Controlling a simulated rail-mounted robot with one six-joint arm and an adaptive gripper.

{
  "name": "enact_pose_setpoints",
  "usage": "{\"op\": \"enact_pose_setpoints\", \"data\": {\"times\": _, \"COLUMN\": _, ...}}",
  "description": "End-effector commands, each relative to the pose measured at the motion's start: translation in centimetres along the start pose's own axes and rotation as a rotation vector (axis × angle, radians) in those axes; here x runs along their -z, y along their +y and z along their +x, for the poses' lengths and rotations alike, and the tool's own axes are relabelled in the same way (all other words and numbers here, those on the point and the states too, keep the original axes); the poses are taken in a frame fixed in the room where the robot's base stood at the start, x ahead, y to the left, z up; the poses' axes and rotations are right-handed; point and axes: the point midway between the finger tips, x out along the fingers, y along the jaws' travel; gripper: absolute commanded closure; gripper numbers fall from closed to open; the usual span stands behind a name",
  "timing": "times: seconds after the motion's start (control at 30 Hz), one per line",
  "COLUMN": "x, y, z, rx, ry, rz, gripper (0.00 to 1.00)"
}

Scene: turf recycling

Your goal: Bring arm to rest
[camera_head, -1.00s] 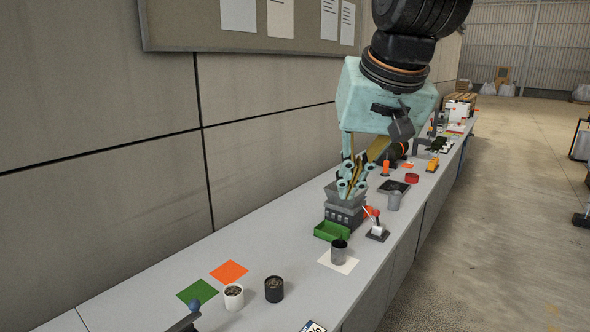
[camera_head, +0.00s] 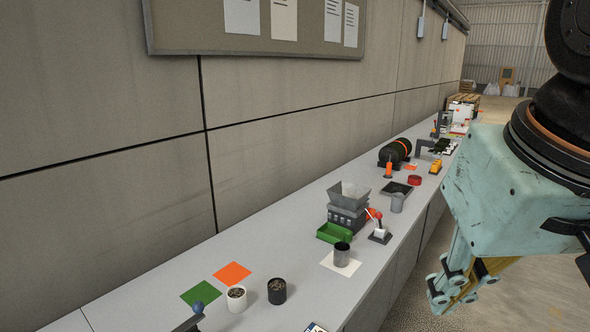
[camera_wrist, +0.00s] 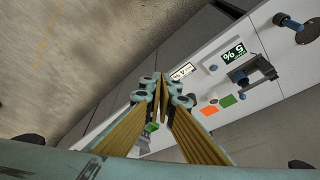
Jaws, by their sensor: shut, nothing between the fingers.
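My gripper (camera_head: 446,300) is at the right of the head view, out over the floor beside the bench's front edge, and holds nothing. In the wrist view its two fingers (camera_wrist: 162,84) meet at the tips, so it is shut. The teal gripper body fills the right side of the head view. The grey bench (camera_head: 240,252) runs along the wall, apart from the gripper.
On the bench stand a grey hopper machine (camera_head: 347,205), a green tray (camera_head: 333,233), a dark cup (camera_head: 341,255), a white cup (camera_head: 236,299), a black cup (camera_head: 277,291) and a small red-knobbed lever (camera_head: 380,235). The floor (camera_head: 505,285) near the gripper looks clear.

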Motion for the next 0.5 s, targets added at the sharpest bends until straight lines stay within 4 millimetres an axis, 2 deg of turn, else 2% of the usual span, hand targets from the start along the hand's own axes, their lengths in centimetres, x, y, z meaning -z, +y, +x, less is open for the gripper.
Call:
{"op": "enact_pose_setpoints", "data": {"times": 0.1, "x": -2.7, "y": 0.7, "z": -0.1, "rx": -0.01, "ry": -0.009, "rz": 0.0, "gripper": 1.0}}
{"op": "enact_pose_setpoints", "data": {"times": 0.23, "x": -5.1, "y": 1.2, "z": -0.1, "rx": -0.018, "ry": -0.02, "rz": 0.0, "gripper": 1.0}}
{"op": "enact_pose_setpoints", "data": {"times": 0.5, "x": -7.1, "y": 1.6, "z": 0.0, "rx": -0.024, "ry": -0.03, "rz": -0.001, "gripper": 1.0}}
